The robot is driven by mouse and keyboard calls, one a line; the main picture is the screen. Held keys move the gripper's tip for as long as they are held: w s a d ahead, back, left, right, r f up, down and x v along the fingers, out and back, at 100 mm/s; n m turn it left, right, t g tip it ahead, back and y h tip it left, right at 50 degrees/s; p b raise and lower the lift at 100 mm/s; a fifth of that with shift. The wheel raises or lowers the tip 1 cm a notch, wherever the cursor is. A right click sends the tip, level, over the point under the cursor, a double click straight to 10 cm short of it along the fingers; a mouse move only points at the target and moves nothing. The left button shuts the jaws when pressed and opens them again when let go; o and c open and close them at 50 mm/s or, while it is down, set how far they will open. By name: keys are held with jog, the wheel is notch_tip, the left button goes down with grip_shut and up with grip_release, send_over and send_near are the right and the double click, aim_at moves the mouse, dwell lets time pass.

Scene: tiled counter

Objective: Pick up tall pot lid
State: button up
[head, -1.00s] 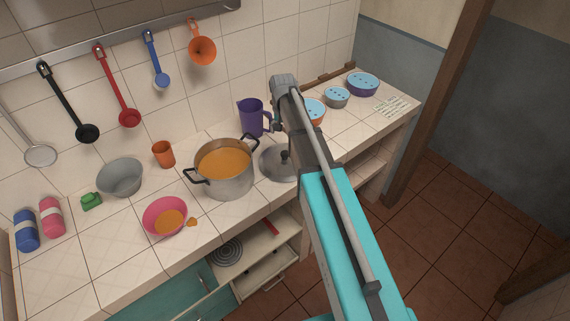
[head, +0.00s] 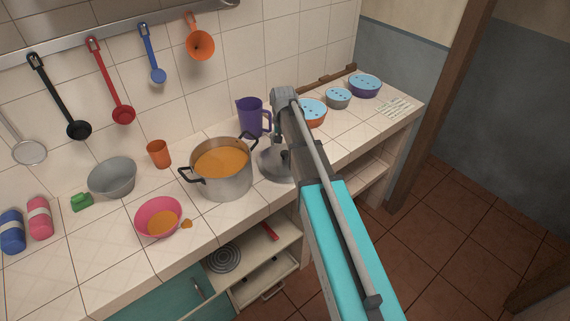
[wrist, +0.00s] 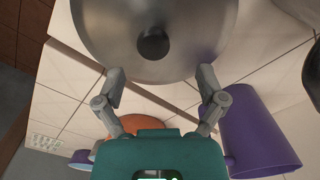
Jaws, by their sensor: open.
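The pot lid is a round grey metal disc with a dark knob. In the head view the lid (head: 268,168) lies on the counter just right of the pot, partly hidden by my arm. In the wrist view the lid (wrist: 205,30) fills the top middle, with its black knob (wrist: 153,45) near the centre. My gripper (wrist: 161,76) is open, its two fingers spread apart. The fingertips appear near the lid's lower edge, with the knob beyond them and between their lines. Nothing is between the fingers. In the head view the gripper is mostly hidden by my arm.
A pot of orange soup (head: 222,182) stands left of the lid. A purple jug (head: 250,117) stands close behind it, and shows large in the wrist view (wrist: 262,130). Bowls with blue covers (head: 338,97) stand to the right. A pink bowl (head: 146,211) is at front left.

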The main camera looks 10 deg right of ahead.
aim_at(285, 152)
jog(key=shift+f, duration=0.1)
dwell(0.3)
jog(key=f+b, duration=0.3)
jog(key=shift+s+d+f, duration=0.15)
jog(key=shift+s+d, duration=0.15)
jog(key=shift+f+b, duration=0.9)
jog(key=shift+b, duration=0.2)
grip_shut()
